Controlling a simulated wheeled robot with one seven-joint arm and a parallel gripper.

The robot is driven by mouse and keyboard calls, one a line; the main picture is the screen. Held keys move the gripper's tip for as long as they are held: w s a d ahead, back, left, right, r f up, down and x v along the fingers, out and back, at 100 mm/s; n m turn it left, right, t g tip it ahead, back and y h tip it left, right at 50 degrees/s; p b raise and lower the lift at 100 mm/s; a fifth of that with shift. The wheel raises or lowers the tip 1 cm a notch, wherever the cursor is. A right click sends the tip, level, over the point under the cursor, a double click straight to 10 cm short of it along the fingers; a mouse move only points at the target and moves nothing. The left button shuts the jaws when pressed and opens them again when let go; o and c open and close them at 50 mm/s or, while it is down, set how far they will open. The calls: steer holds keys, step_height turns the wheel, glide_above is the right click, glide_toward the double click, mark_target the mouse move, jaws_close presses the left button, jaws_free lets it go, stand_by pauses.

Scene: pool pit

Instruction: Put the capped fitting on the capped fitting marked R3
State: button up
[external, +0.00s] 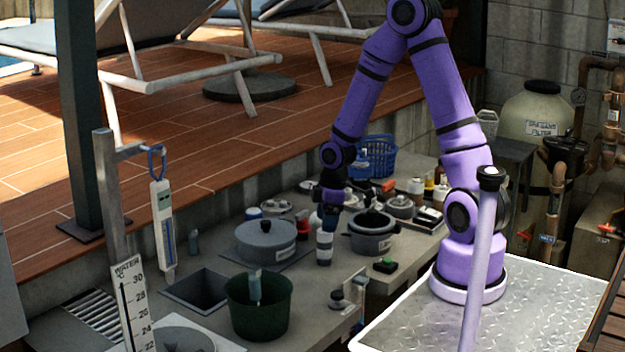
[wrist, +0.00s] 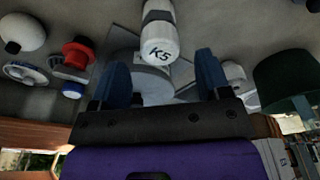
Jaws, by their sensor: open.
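My gripper (external: 331,205) hangs low over the counter, and its two blue fingers are apart in the wrist view (wrist: 162,66). A white and dark-banded capped cylinder (external: 324,247) stands just below it. In the wrist view, a like cylinder (wrist: 159,42) lies just beyond the fingertips, with lettering that looks like K5. A wide grey lidded housing (external: 265,240) with a label sits to the left. A grey pot-like housing with a black top (external: 372,234) sits to the right. I cannot read R3 on anything, and I cannot tell which pieces are the task's two fittings.
A dark green bucket (external: 258,308) and a square opening (external: 200,290) are at the left front. A red-topped piece (wrist: 78,52) is near the gripper. A blue basket (external: 375,158) and several small containers crowd the back. A black and green block (external: 385,265) lies at the front.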

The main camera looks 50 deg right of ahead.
steer(key=s+r+m+t+h, duration=0.15)
steer(key=s+r, duration=0.25)
steer(key=r, duration=0.6)
steer(key=s+r+m, duration=0.3)
steer(key=s+r, duration=0.1)
steer(key=r, duration=0.7)
steer(key=s+r+m+t, duration=0.1)
steer(key=s+r+m, duration=0.1)
steer(key=s+r, duration=0.2)
steer(key=s+r+m+t, duration=0.1)
steer(key=s+r+m, duration=0.1)
steer(key=s+r, duration=0.3)
steer(key=shift+s+a, duration=0.25)
steer(key=shift+s, duration=2.1)
steer(key=shift+m+t, duration=0.25)
